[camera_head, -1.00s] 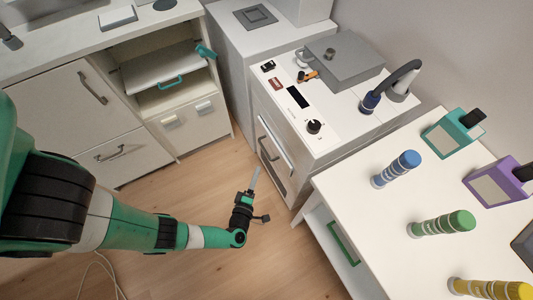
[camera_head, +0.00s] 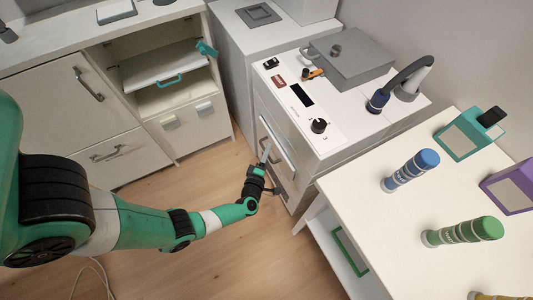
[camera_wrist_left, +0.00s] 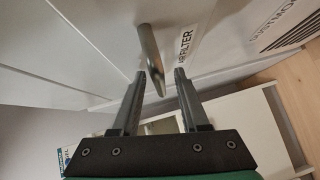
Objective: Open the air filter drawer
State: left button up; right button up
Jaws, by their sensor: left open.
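The air filter drawer (camera_wrist_left: 205,50) has a white front with an "AIR FILTER" label (camera_wrist_left: 187,42) in the left wrist view. Its grey bar handle (camera_wrist_left: 147,45) reaches toward my left gripper (camera_wrist_left: 158,76). The two fingers are open, and the handle's near end lies between their tips, with a gap on each side. In the head view, my left gripper (camera_head: 266,155) is close to the front of the white cabinet (camera_head: 310,150) and partly covers the handle area. The drawer front looks flush with the cabinet. My right gripper is not in view.
A white table (camera_head: 370,215) with coloured bottles stands right of the cabinet. Another cabinet with an open compartment (camera_head: 165,75) stands at the left. A vented panel (camera_wrist_left: 285,20) adjoins the drawer. The wood floor (camera_head: 215,165) before the cabinet is clear.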

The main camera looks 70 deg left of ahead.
pick_arm(q)
grip_shut()
dwell(1.4)
